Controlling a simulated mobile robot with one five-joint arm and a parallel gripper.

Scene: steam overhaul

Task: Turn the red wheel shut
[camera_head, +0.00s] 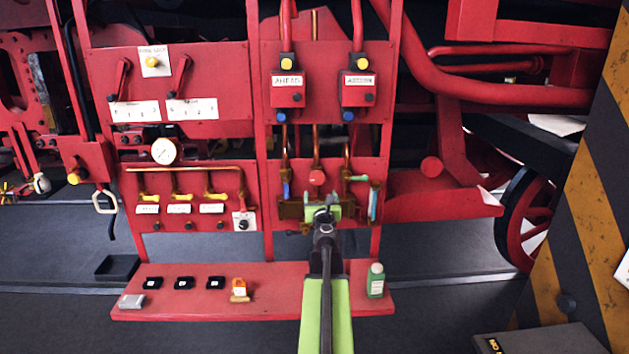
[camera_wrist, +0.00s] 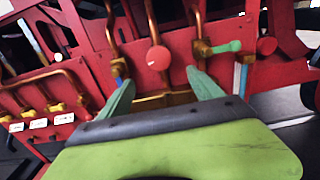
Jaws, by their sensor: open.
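The red wheel (camera_head: 317,177) is a small round knob on a vertical brass pipe at the middle of the lower right red panel. It also shows in the wrist view (camera_wrist: 158,58), just beyond and between my two green fingers. My gripper (camera_head: 322,212) is open and empty, a little below the wheel in the head view. Its fingers spread wide in the wrist view (camera_wrist: 162,88). I see no contact with the wheel, and the remaining distance is hard to judge. My arm hides part of the panel's lower edge.
A green lever (camera_head: 357,178) and a blue handle (camera_head: 286,190) flank the wheel. A brass fitting (camera_head: 290,211) lies close behind my gripper. The red shelf (camera_head: 270,300) below carries a green bottle (camera_head: 376,280) and an orange item (camera_head: 239,286). A striped post (camera_head: 590,200) stands at right.

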